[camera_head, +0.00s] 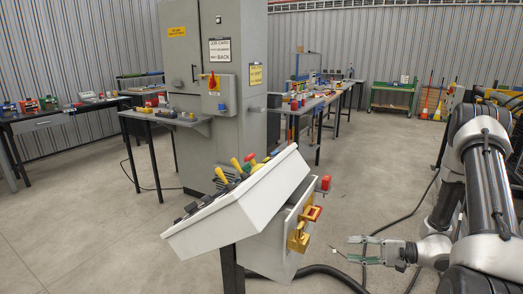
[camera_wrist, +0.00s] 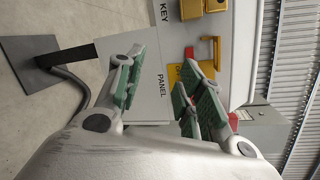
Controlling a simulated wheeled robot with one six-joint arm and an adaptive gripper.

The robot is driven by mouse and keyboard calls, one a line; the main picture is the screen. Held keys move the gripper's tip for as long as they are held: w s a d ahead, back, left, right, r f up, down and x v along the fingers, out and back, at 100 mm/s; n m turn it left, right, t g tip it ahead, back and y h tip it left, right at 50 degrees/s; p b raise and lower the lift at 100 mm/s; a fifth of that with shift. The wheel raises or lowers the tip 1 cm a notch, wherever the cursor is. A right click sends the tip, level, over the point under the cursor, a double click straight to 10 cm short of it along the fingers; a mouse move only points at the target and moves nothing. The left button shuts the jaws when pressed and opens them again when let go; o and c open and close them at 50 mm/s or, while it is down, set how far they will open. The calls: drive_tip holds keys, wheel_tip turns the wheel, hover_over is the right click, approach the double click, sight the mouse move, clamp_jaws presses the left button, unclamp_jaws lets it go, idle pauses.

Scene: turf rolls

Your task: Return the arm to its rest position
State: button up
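My gripper (camera_head: 352,249) is at the lower right in the head view, just right of the white console (camera_head: 240,205) and apart from it. My arm comes in from the right edge, bent down and then left to the gripper. In the wrist view, the two green-padded fingers of my gripper (camera_wrist: 162,78) are spread apart with nothing between them. Beyond them is a grey panel face (camera_wrist: 145,70) with the words KEY and PANEL. A yellow lock-like part (camera_wrist: 208,55) shows behind the right finger, which hides some of it.
The console carries several levers on top and yellow and red fittings (camera_head: 300,235) on its side facing my gripper. A tall grey cabinet (camera_head: 215,90) stands behind it. Dark cables (camera_head: 395,222) lie on the floor near my arm. Open floor (camera_head: 370,150) lies beyond.

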drive_tip(key=s+d+r+n+g+h, duration=0.1)
drive_tip(key=s+d+r+g+h, duration=0.25)
drive_tip(key=s+r+g, duration=0.35)
drive_tip(key=s+d+r+n+g+h, duration=0.2)
drive_tip(key=s+r+h, duration=0.3)
drive_tip(key=s, duration=0.3)
drive_tip(key=s+r+n+t+h, duration=0.2)
drive_tip(key=r+n+t+h, duration=0.1)
drive_tip(key=r, duration=0.7)
drive_tip(key=s+r+n+t+h, duration=0.3)
drive_tip(key=r+t+h, duration=0.1)
drive_tip(key=r, duration=0.6)
drive_tip(key=shift+t, duration=0.5)
